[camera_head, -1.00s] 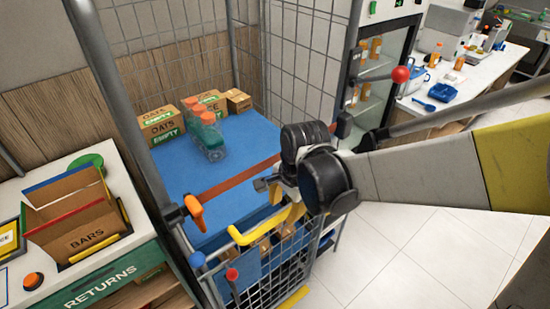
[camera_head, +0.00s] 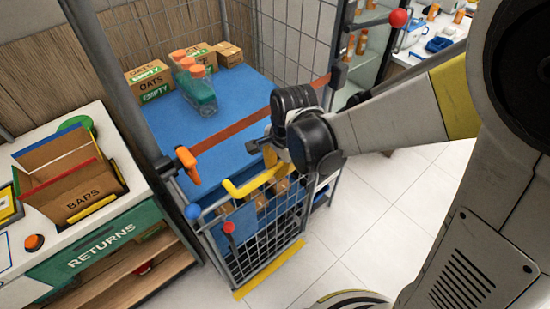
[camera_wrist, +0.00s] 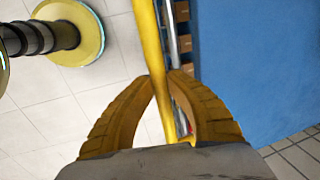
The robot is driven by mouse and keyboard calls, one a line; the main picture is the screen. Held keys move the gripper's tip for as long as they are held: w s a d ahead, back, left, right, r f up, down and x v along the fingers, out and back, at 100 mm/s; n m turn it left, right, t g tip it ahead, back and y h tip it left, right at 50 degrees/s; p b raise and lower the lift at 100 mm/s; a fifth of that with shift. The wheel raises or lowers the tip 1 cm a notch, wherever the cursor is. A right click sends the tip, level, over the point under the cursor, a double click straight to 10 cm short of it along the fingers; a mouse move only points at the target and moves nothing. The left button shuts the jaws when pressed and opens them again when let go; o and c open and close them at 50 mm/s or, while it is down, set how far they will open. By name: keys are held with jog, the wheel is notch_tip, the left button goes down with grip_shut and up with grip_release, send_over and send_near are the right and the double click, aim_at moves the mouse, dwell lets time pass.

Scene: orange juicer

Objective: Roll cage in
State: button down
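The roll cage stands in front of me, with grey wire mesh sides (camera_head: 262,243), a blue shelf (camera_head: 225,140) and a red-brown strap (camera_head: 240,130) across its opening. A yellow handle (camera_head: 243,187) sits on top of its low front gate. My gripper (camera_head: 271,160) is at the right end of this handle. In the wrist view, my two yellow fingers (camera_wrist: 166,80) close around the yellow bar (camera_wrist: 149,45), one on each side. The left fingertip touches the bar; contact of the right one is hard to tell.
Cartons (camera_head: 152,80) and orange-capped bottles (camera_head: 197,88) stand on the shelf. The returns counter (camera_head: 105,240) with an open bars box (camera_head: 85,195) is close at the cage's left. A glass-door fridge (camera_head: 370,40) is behind right. The tiled floor (camera_head: 390,215) at right is clear.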

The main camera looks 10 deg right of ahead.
aim_at(214, 88)
jog(key=w+a, duration=0.5)
jog(key=w, duration=0.3)
jog(key=w+a+b, duration=0.1)
jog(key=w+a, duration=0.5)
jog(key=w, duration=0.2)
jog(key=w+a, duration=0.5)
jog(key=w, duration=0.3)
jog(key=shift+w+a, duration=0.35)
jog(key=c, duration=1.3)
grip_release()
jog(key=shift+w+a, duration=0.1)
jog(key=shift+w+f, duration=0.1)
jog(key=shift+r, duration=0.25)
jog(key=r, duration=0.3)
jog(key=s+d+r, duration=0.1)
jog(key=r, duration=0.3)
jog(key=s+r, duration=0.1)
jog(key=r, duration=0.3)
jog(key=shift+d+r, duration=0.15)
jog(key=shift+r, duration=0.05)
jog(key=shift+s+d, duration=0.1)
